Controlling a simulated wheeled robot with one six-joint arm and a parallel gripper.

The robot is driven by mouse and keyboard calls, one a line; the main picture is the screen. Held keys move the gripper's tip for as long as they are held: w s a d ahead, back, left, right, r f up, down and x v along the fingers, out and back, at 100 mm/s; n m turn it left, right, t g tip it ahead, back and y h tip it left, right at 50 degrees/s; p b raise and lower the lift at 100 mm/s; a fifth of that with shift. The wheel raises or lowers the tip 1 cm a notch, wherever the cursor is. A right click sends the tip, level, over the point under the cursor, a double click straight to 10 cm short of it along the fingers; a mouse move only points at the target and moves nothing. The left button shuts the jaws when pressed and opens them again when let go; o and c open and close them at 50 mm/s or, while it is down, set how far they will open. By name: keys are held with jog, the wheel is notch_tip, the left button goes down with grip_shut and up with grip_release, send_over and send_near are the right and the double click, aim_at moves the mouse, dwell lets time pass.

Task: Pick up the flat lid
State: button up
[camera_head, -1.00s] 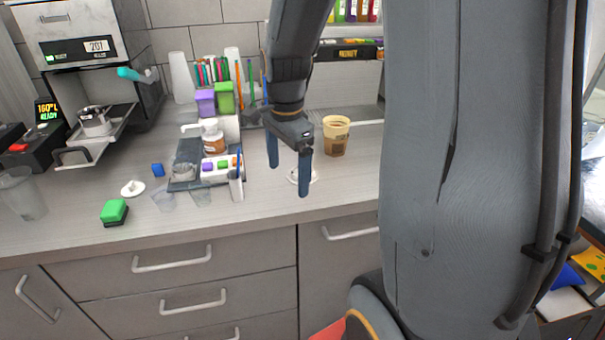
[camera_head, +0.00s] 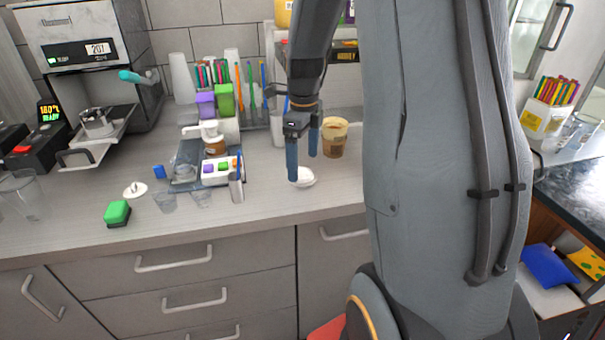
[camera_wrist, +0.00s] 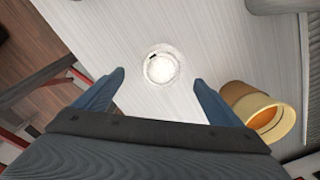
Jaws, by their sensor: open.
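My gripper (camera_head: 303,165) is open and empty above the counter, with blue fingers pointing down. In the wrist view my gripper (camera_wrist: 160,78) shows its two fingers well apart, one on each side of the lid. One finger hides part of the lid's left edge in the head view. Another white lid (camera_head: 134,189) with a knob lies at the left of the counter.
A tan cup (camera_head: 334,138) with brown contents stands right of my gripper; the cup (camera_wrist: 262,112) is near the right finger in the wrist view. A caddy (camera_head: 222,171) and clear cups stand to the left. The counter front is clear.

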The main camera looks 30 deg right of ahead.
aim_at(303, 173)
jog(key=shift+f+p, duration=0.6)
jog(key=shift+f, duration=1.25)
jog(key=c, duration=1.1)
